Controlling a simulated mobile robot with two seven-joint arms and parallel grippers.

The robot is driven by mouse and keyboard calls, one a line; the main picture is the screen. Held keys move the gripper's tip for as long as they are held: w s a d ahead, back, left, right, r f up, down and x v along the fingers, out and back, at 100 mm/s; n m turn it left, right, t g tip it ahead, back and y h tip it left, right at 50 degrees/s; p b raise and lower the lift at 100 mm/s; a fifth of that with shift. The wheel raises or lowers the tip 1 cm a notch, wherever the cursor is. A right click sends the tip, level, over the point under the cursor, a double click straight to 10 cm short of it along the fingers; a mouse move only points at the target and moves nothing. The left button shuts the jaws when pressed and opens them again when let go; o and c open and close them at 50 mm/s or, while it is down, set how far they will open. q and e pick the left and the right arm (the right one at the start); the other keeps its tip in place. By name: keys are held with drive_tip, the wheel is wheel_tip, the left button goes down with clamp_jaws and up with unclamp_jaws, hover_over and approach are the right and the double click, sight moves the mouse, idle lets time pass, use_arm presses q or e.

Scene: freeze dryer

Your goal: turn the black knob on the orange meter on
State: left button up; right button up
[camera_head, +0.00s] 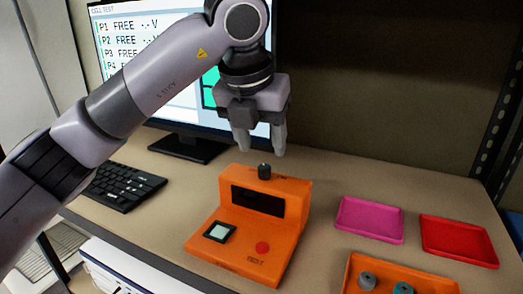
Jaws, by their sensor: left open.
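The orange meter (285,246) stands on the shelf at the lower middle of the head view. It has a dark display window, a pale square pad and a red round button marked TEST on its front part. The black knob (264,171) sits on top of the meter at the back. My left gripper (262,150) points down just above the knob, its fingers open and apart. In this view the fingertips look slightly above the knob, and I cannot tell whether they are touching it. My right gripper is not in view.
A monitor (112,62) stands behind my left arm, with a black keyboard (122,186) at left. A pink tray (370,219), a red tray (459,240) and an orange tray (357,262) holding small round parts lie at right. A dark metal upright edges the right side.

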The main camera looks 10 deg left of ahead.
sight(264, 167)
use_arm(q)
drive_tip(key=shift+w+a, duration=0.3)
drive_tip(key=shift+w, duration=0.05)
drive_tip(key=shift+p+x, duration=0.65)
drive_tip(key=shift+x, duration=2.55)
drive_tip(key=shift+s, duration=0.1)
clamp_jaws()
